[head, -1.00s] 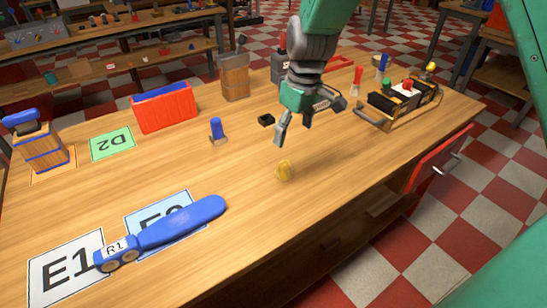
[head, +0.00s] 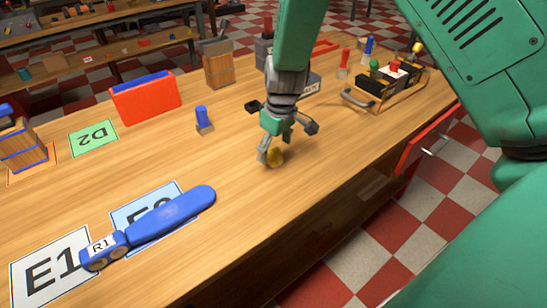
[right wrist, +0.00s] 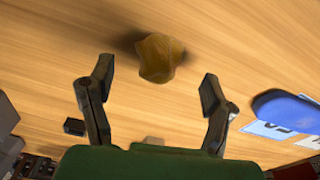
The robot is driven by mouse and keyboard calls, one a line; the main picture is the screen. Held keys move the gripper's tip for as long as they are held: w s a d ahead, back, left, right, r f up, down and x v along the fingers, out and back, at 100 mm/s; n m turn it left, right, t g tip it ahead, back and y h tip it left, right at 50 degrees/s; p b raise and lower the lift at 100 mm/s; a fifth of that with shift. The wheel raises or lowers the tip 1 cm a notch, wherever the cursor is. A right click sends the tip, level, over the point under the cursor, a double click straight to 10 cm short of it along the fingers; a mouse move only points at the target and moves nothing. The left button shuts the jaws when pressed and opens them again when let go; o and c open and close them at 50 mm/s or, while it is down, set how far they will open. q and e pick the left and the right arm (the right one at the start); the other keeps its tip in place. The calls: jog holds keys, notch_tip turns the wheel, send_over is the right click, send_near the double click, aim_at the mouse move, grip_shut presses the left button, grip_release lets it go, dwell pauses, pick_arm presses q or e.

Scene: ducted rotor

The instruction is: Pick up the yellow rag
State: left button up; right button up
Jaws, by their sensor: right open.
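The yellow rag (head: 276,157) is a small crumpled lump on the wooden table. In the right wrist view the rag (right wrist: 158,58) lies at the top middle, ahead of the fingertips and roughly centred between them. My right gripper (head: 286,143) is above and beside the rag in the head view, pointing down, with one finger partly in front of the rag. In the right wrist view the gripper (right wrist: 158,88) is open, its two fingers wide apart with nothing between them. My left gripper is not in view.
A small blue-topped peg (head: 202,118), a black block (head: 252,106) and a red box (head: 146,97) stand behind. Table left of the rag is bare.

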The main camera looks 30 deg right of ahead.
aim_at(274, 148)
jog(key=shift+w+f, duration=0.25)
jog(key=shift+f, duration=0.85)
jog(key=shift+d, duration=0.1)
jog(key=shift+s, duration=0.1)
jog(key=c, duration=1.3)
jog(key=shift+c, duration=0.2)
jog(key=shift+r, duration=0.1)
jog(key=shift+r, duration=0.15)
notch_tip(274, 148, up, 10)
jog(key=shift+f+p, duration=0.15)
jog(key=shift+p, duration=0.55)
